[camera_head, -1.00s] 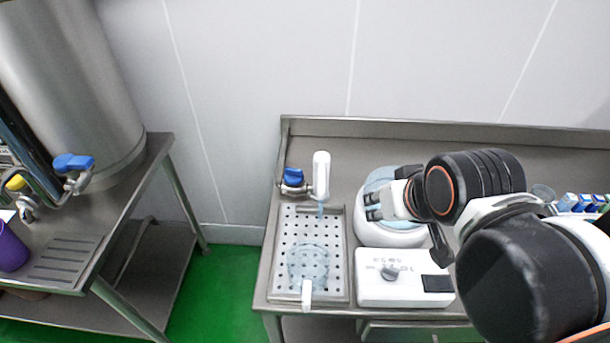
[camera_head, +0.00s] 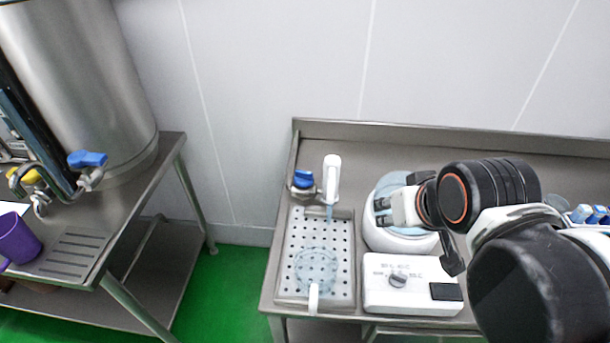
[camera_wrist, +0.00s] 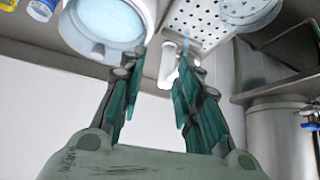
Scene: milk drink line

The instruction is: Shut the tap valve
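A tap with a blue valve handle (camera_head: 303,180) and a white spout (camera_head: 332,178) stands at the back of the perforated drip tray (camera_head: 345,262) in the head view. A pale blue stream comes from the spout above a clear jug (camera_head: 316,268) with a white handle. My gripper (camera_head: 381,211) is right of the tap, over the white round appliance (camera_head: 385,240), apart from the valve. In the wrist view my gripper (camera_wrist: 152,95) is open and empty, with the white spout (camera_wrist: 167,65) beyond its fingers. I cannot make out the tap's blue handle there.
A white control box (camera_head: 420,297) with a knob sits in front of the appliance. Left, across a green floor gap, a steel tank (camera_head: 85,80) has another blue-handled valve (camera_head: 87,159) and a purple cup (camera_head: 18,240) stands near. Small cartons (camera_head: 580,213) stand at right.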

